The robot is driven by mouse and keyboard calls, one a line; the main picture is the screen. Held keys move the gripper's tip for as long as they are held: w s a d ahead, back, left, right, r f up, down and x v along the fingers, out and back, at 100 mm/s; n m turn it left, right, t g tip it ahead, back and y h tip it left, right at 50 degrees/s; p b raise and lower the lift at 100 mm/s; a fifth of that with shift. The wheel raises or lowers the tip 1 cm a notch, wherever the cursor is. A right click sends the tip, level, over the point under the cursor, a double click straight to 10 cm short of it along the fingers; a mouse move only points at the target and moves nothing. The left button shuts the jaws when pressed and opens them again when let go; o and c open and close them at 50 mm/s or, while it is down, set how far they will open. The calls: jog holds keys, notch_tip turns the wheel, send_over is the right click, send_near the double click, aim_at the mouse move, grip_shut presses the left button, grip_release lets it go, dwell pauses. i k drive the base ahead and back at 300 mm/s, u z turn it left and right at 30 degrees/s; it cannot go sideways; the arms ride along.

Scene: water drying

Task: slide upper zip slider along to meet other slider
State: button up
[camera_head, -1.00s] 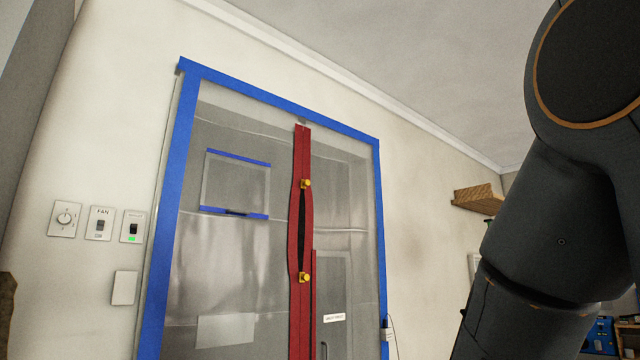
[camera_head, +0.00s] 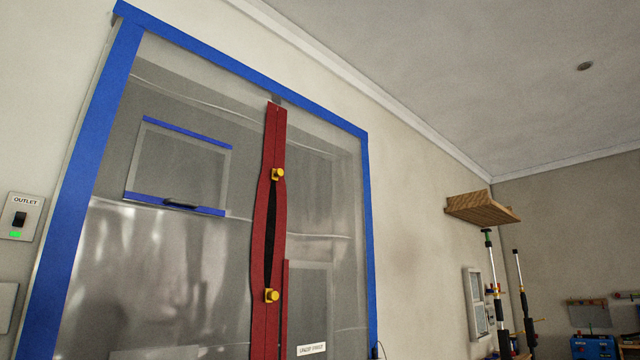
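A red zip strip (camera_head: 268,140) runs down a clear plastic sheet (camera_head: 160,270) framed in blue tape. The yellow upper slider (camera_head: 278,174) sits on the strip near its upper part. The other yellow slider (camera_head: 271,295) sits lower on the same strip. Between them the zip is parted in a narrow dark gap (camera_head: 272,225), with the red edges bowed outward. The sliders are well apart. My gripper is not in view, and no part of my arm shows now.
A blue-edged clear panel (camera_head: 178,165) with a dark handle is left of the zip. A wall switch marked OUTLET (camera_head: 20,217) is at the far left. A wooden shelf (camera_head: 482,208) juts from the wall at right. Poles and a blue box (camera_head: 593,346) are at lower right.

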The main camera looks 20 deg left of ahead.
aim_at(275, 173)
jog(key=z, duration=0.05)
jog(key=i, duration=0.8)
jog(key=u, duration=0.6)
jog(key=i, duration=0.6)
jog(key=u, duration=0.65)
